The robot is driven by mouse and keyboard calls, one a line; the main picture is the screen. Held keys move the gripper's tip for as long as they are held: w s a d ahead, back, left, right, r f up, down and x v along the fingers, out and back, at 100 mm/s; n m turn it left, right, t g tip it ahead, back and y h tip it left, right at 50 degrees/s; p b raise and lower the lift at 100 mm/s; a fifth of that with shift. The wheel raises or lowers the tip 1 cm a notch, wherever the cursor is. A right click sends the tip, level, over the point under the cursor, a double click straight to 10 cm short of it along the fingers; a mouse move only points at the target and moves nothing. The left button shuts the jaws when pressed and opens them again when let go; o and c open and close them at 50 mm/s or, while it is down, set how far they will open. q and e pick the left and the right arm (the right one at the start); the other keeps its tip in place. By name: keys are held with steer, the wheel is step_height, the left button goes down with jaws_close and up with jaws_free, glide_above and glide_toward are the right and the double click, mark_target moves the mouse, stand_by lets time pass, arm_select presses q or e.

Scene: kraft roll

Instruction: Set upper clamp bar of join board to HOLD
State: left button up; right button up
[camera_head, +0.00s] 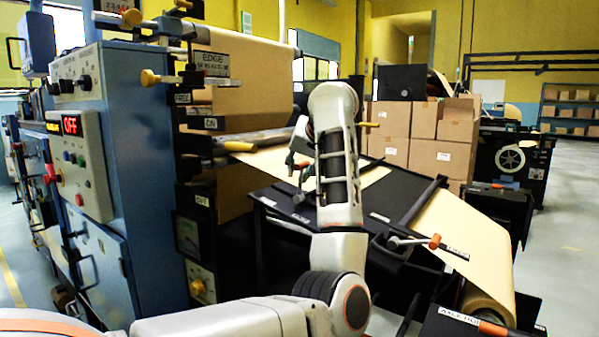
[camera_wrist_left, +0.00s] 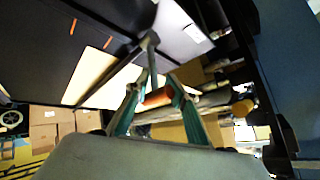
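The join board (camera_head: 284,206) is a dark sloped panel right of the blue cabinet, with kraft paper across it. My left gripper (camera_head: 301,177) is over the upper board, partly behind my forearm. In the left wrist view, the teal fingers of my left gripper (camera_wrist_left: 157,98) stand apart on either side of an orange grip (camera_wrist_left: 158,96) at the end of a grey lever (camera_wrist_left: 152,62). Whether they press on it is unclear. The lever's HOLD marking is not legible. My right gripper is not in view.
A second dark bar (camera_head: 417,200) crosses the lower board, near a lever with an orange grip (camera_head: 435,242). The blue cabinet (camera_head: 136,170), with a red OFF display (camera_head: 70,126), stands at left. Cardboard boxes (camera_head: 425,135) stand behind. Open floor lies at far right.

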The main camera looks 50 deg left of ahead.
arm_select(q)
steer(key=o, duration=0.4)
steer(key=shift+s+a, duration=0.25)
steer(key=shift+a, duration=0.1)
steer(key=shift+c, duration=0.2)
steer(key=shift+d, duration=0.1)
steer(key=shift+w+d, duration=0.1)
steer(key=shift+w, duration=0.05)
steer(key=v, duration=1.2)
